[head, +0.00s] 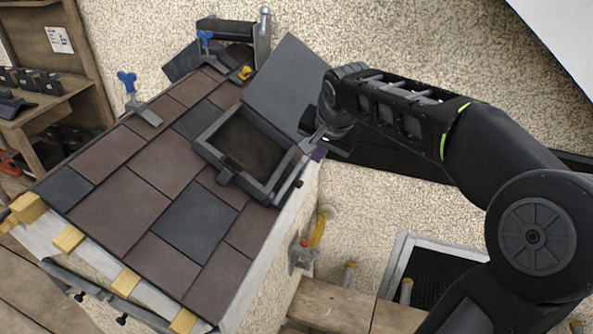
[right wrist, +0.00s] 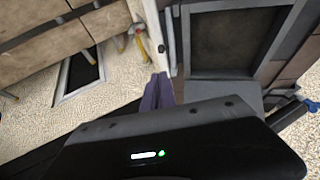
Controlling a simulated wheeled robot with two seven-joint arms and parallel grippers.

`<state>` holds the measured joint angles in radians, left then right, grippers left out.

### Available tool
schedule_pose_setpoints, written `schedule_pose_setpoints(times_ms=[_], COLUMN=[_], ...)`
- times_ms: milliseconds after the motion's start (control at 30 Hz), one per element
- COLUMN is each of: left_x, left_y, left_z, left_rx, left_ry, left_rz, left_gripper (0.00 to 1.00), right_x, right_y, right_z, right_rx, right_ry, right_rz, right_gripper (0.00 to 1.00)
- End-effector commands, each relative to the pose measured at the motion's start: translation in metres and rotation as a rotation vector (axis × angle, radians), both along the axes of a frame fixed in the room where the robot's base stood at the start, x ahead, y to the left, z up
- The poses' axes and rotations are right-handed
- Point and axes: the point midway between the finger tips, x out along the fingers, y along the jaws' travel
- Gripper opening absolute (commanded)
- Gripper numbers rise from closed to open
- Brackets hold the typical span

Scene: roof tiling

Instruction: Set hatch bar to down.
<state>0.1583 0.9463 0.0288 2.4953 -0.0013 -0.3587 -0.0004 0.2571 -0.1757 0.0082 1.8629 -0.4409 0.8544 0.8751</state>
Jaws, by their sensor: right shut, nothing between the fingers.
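The roof hatch (head: 205,140) is a grey frame set in the tiled slope, and its dark lid (head: 293,80) stands raised behind it. In the right wrist view the hatch frame (right wrist: 288,45) is at the upper right. A thin light grey bar (head: 311,139), which looks like the hatch bar, shows at the frame's right edge beside my gripper. Its exact angle is hard to tell. My right gripper (head: 319,154) is shut and empty at the frame's right side; its purple fingers (right wrist: 157,92) show in the right wrist view. Whether they touch the bar is unclear. My left gripper is out of view.
Brown and slate tiles (head: 125,190) cover the slope around the hatch. Blue-handled clamps (head: 130,85) stand along its upper left edge. A yellow-handled tool (head: 320,228) hangs at the right side of the roof. A wooden shelf (head: 50,105) stands at the left.

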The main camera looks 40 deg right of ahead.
Motion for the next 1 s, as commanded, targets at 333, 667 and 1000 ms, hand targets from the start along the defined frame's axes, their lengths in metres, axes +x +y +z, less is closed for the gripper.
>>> schedule_pose_setpoints(times_ms=[333, 667, 1000], left_x=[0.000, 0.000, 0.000], left_y=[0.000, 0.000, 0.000], left_z=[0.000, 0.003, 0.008], left_rx=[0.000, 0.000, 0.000], left_ry=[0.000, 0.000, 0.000], left_rz=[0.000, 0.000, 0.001], left_gripper=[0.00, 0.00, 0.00], right_x=[0.006, 0.033, 0.071], right_y=[-0.002, -0.012, -0.009], right_z=[-0.012, -0.061, -0.101], right_rx=[-0.001, -0.002, -0.002], right_ry=[0.003, 0.005, 0.000], right_rz=[0.001, 0.002, 0.005], right_gripper=[0.00, 0.00, 0.00])
